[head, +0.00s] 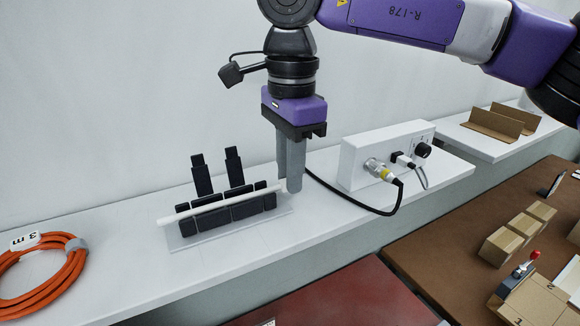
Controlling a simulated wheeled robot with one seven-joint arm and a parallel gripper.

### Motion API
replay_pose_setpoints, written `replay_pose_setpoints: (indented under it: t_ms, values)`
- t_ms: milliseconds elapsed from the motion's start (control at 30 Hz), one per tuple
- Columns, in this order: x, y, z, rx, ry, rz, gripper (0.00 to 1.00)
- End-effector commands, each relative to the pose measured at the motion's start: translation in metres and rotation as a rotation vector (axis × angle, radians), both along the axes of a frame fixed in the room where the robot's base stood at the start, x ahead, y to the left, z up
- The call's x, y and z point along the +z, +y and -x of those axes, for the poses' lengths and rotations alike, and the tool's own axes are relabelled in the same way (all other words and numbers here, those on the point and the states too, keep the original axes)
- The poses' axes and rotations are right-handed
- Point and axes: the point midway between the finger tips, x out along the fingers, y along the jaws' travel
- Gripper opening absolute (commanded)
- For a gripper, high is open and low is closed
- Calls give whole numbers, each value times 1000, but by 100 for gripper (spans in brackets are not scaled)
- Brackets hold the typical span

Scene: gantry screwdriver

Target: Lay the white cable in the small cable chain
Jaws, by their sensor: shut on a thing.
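The small cable chain (213,219) is a row of black links on a pale base plate (248,229) on the white shelf. Two black flaps (201,176) stand upright at its back. The white cable (180,216) is a straight, rod-like length running along the chain, with its left end sticking out past the links. I cannot tell whether it rests in the links or just above them. My gripper (291,188) points down at the chain's right end, its grey fingers shut on the cable's right end. The fingers hide that end.
A white box (372,160) with plugged connectors stands right of my gripper, and its black cable (345,206) loops onto the shelf. A coiled orange cable (45,275) lies at the left. Brown cartons (510,243) sit on the lower table at the right. The shelf front is clear.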

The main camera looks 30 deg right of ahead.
Motion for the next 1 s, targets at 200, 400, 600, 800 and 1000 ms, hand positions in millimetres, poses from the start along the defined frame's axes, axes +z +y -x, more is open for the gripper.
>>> replay_pose_setpoints:
  t_ms: [200, 400, 600, 800, 1000]
  values:
    - [-11, 0, 0, -1, 0, 1, 0]
    - [-11, 0, 0, 0, 0, 1, 0]
    - [-11, 0, 0, 0, 0, 1, 39]
    - [-11, 0, 0, 0, 0, 1, 43]
    - [-7, 0, 0, -1, -1, 1, 43]
